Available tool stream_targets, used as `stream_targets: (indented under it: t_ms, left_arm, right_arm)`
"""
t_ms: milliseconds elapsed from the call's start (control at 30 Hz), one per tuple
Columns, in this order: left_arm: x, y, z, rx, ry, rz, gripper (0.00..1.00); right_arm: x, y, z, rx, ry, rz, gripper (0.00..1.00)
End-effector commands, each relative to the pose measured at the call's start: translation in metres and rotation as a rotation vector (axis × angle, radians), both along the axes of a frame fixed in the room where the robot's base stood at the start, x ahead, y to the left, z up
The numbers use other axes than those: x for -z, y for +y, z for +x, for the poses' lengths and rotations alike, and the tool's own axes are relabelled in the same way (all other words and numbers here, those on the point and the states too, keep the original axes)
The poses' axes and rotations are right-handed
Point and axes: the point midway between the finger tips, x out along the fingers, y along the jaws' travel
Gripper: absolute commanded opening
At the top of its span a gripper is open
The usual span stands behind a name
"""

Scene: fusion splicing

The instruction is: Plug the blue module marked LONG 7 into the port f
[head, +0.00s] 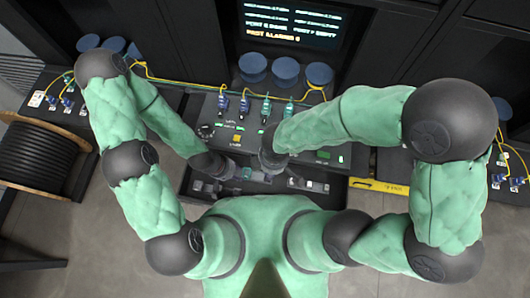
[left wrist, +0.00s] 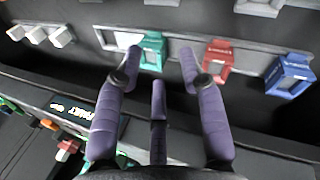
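A blue module (left wrist: 288,75) lies at the right of the left wrist view, in a dark tray; its label is too small to read. A red module (left wrist: 217,60) and a green module (left wrist: 152,52) lie to its left in the same row. My left gripper (left wrist: 159,54) is open, its purple fingers over the tray edge, with the green module showing between the fingertips; I see no contact. In the head view it hangs over the tray (head: 180,185). My right gripper (head: 270,162) is at the console front, its fingers too small to read. Port f cannot be made out.
The sloped console (head: 215,110) carries several plugged modules with yellow cables. A lit screen (head: 292,22) stands behind it. Round blue-topped containers (head: 253,65) stand between. A cable spool (head: 38,155) is at the left. White blocks (left wrist: 40,34) sit in the tray's left part.

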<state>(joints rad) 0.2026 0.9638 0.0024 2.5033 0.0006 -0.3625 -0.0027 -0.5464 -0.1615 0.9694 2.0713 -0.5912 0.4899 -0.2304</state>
Motion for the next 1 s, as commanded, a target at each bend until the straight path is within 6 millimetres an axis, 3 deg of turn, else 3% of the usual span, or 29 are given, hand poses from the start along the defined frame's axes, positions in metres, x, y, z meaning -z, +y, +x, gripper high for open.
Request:
stream_targets:
  t_ms: [1000]
  left_arm:
    - [-0.013,0.000,0.000,0.000,0.000,0.000,0.40]
  right_arm:
    - [-0.001,-0.067,0.056,0.004,0.000,0.000,0.14]
